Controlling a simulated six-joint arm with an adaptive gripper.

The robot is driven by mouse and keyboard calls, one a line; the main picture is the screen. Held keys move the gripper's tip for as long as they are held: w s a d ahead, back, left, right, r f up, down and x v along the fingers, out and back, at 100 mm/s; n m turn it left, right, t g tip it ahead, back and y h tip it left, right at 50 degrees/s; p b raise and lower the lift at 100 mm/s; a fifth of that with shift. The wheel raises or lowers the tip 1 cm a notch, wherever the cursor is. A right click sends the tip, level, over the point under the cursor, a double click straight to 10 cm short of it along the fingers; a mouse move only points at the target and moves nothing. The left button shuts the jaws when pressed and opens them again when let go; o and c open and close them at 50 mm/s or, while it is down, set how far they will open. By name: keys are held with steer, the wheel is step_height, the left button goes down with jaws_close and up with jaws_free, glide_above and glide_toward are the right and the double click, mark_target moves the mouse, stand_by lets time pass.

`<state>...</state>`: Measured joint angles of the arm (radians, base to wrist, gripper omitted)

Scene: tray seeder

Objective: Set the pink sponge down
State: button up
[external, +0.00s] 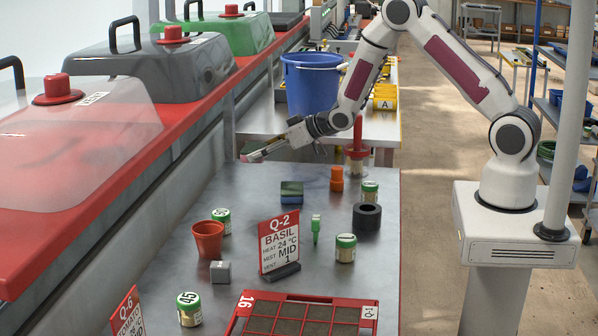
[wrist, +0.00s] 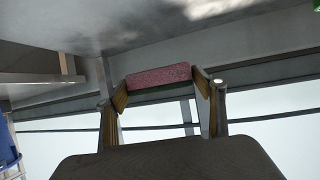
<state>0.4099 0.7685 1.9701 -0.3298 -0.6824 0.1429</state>
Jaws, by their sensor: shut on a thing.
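The pink sponge (wrist: 158,76) is clamped between the two fingertips of my gripper (wrist: 160,82) in the wrist view. In the external view my gripper (external: 268,149) reaches out to the left, held roughly level above the back left corner of the metal table (external: 262,182). The sponge shows there only as a small pinkish strip (external: 252,156) at the fingertips. It is in the air, apart from the tabletop.
A blue bucket (external: 311,84) stands behind.

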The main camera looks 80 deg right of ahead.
steer(key=s+a+n+g+y, duration=0.1)
steer(key=s+a+n+y, duration=0.3)
steer(key=a, duration=0.4)
steer(key=s+a+n+g+y, duration=0.1)
steer(key=s+a+n+y, duration=0.4)
steer(key=a, duration=0.3)
steer(key=shift+s+a, duration=0.15)
steer(key=shift+s, duration=0.75)
steer(key=shift+f, duration=0.15)
steer(key=shift+f, duration=2.85)
steer(key=shift+f, duration=0.1)
steer(key=shift+f, duration=2)
steer(key=shift+f, duration=0.1)
